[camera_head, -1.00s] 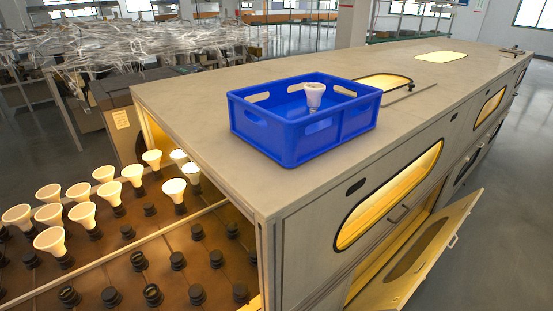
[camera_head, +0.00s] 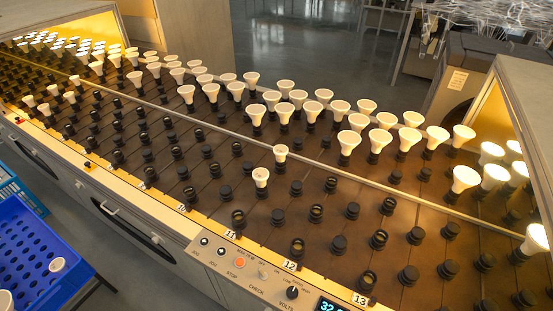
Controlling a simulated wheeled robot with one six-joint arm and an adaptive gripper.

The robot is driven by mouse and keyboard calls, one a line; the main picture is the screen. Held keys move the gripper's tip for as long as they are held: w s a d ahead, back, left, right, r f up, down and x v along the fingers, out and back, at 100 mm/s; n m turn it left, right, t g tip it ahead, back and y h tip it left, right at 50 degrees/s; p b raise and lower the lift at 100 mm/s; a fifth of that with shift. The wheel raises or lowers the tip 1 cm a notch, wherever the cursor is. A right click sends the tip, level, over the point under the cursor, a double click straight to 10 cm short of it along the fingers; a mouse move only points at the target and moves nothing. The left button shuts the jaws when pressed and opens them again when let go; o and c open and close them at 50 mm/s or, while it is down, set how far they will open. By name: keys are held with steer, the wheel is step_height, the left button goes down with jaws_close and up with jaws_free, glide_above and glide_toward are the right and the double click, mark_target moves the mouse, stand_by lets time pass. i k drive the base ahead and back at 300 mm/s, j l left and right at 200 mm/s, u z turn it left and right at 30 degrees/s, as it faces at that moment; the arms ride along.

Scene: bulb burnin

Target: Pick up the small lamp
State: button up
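Two small white lamps stand upright in black sockets on the brown rack, one near the middle of the view (camera_head: 281,153) and one a little nearer and to the left (camera_head: 261,177). A few more small lamps (camera_head: 44,108) stand in sockets at the far left. A small white lamp (camera_head: 57,265) also shows in the blue crate (camera_head: 85,270) at the lower left. I cannot tell which small lamp the task means. My gripper is not in view.
Larger white lamps (camera_head: 349,141) fill many sockets behind the dividing rail. Many front sockets (camera_head: 338,244) are empty. A control panel (camera_head: 250,268) lines the rack's front edge. A cabinet wall (camera_head: 525,140) rises at the right.

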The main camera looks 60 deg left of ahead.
mark_target(59, 265)
steer(key=u, duration=0.35)
steer(key=i+u, duration=0.15)
steer(key=u, duration=1.75)
steer(key=k+j+u, duration=0.1)
steer(key=u, duration=1)
steer(key=z, duration=1.1)
steer(key=i+j, duration=0.15)
steer(key=i, duration=0.15)
steer(key=i+u, duration=0.25)
steer(key=u, duration=0.2)
steer(key=i+u, duration=0.25)
steer(key=u, duration=0.15)
